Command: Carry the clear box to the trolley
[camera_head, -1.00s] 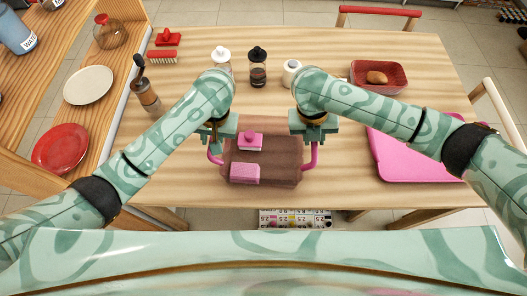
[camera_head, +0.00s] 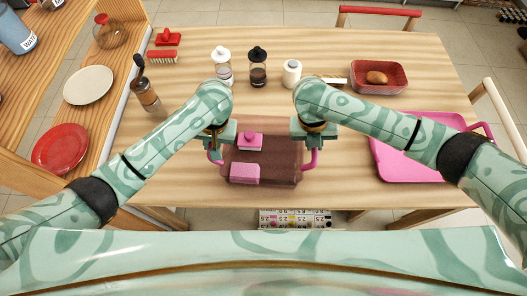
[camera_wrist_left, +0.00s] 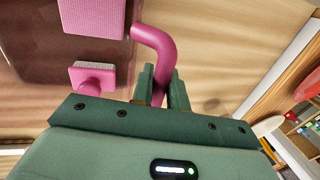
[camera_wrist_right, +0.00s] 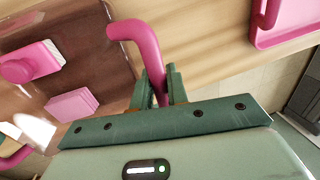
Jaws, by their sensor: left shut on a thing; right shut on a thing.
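The clear box (camera_head: 280,170), a brownish see-through box with pink handles, is at the front middle of the wooden table. A pink brush (camera_head: 250,142) and a pink block (camera_head: 245,173) show in it. My left gripper (camera_head: 217,150) is shut on its left pink handle, which also shows between the fingers in the left wrist view (camera_wrist_left: 158,55). My right gripper (camera_head: 312,140) is shut on the right pink handle, also seen in the right wrist view (camera_wrist_right: 140,45). I cannot tell whether the box touches the table. No trolley can be made out.
A pink tray (camera_head: 400,165) lies right of the box. A pepper mill (camera_head: 146,95) stands at the left edge, near the shelf.

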